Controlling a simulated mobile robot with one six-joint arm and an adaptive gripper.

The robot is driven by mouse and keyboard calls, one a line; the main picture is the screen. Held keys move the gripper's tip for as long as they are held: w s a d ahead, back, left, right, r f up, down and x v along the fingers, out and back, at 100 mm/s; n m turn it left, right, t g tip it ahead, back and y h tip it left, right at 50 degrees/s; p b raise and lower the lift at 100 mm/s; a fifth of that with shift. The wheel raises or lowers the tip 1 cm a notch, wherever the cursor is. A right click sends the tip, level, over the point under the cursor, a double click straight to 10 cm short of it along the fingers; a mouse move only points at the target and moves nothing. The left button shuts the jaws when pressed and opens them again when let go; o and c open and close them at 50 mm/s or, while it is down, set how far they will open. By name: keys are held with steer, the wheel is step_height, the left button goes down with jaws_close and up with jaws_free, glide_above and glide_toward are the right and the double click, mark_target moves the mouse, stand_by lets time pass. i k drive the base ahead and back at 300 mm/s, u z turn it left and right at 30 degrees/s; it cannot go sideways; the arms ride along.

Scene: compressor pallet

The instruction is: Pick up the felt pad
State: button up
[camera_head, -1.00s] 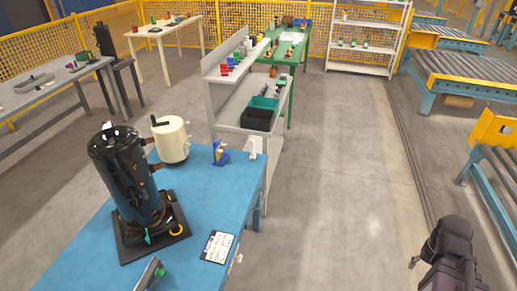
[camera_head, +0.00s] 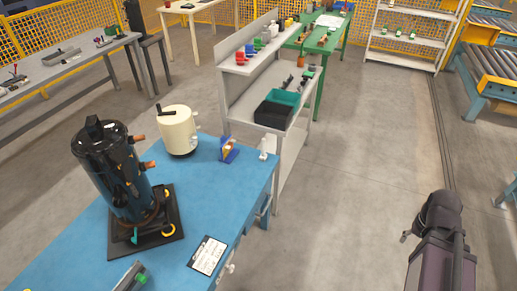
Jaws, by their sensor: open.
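I cannot make out a felt pad for certain in the head view. A black compressor (camera_head: 108,165) stands upright on a dark square base plate (camera_head: 168,240) on the blue table (camera_head: 205,195). Small yellow and teal pieces lie on that plate. Dark parts of my own arm show at the lower right, over the floor and well apart from the blue table. I cannot make out gripper fingers there.
On the blue table are a cream tank (camera_head: 178,132), a blue holder (camera_head: 229,151) and a white label sheet (camera_head: 207,256). Behind stand a grey bench with black and teal bins (camera_head: 275,113), a green table (camera_head: 318,38) and a white shelf (camera_head: 400,60). Floor right of the tables is clear.

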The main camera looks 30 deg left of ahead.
mark_target(264, 156)
steer(key=u, duration=0.8)
steer(key=i, duration=0.9)
steer(key=u, duration=0.65)
